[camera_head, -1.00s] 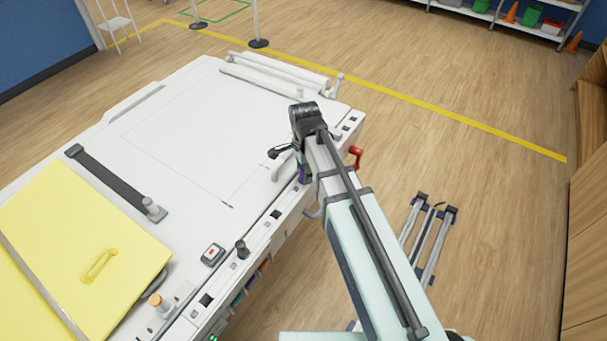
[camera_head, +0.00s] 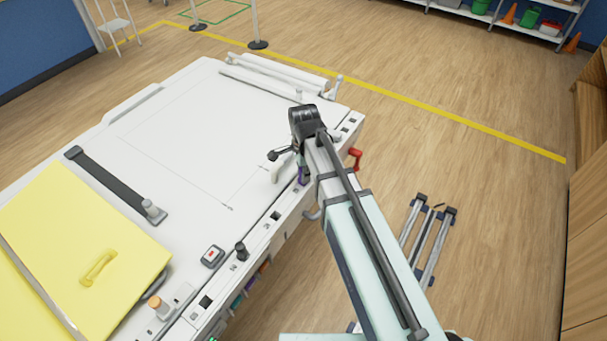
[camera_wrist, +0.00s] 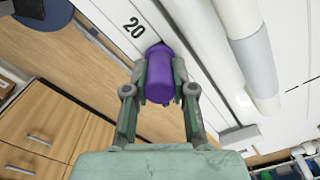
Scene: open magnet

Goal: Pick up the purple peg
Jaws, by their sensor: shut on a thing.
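The purple peg (camera_wrist: 161,78) sits between the two fingers of my gripper (camera_wrist: 161,92) in the wrist view. The fingers are shut on its sides. Its far end is near the white machine surface by the printed number 20; I cannot tell whether it touches there. In the head view a small purple part of the peg (camera_head: 302,178) shows beside the machine's edge, mostly hidden by my arm. My gripper is largely hidden there too.
The white machine table (camera_head: 150,130) fills the left, with a yellow cover (camera_head: 75,235), a dark strap (camera_head: 112,180) and a small red-button box (camera_head: 212,256) on it. A red handle (camera_head: 355,158) sticks out at its right edge. Grey rails (camera_head: 428,240) lie on the floor at right.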

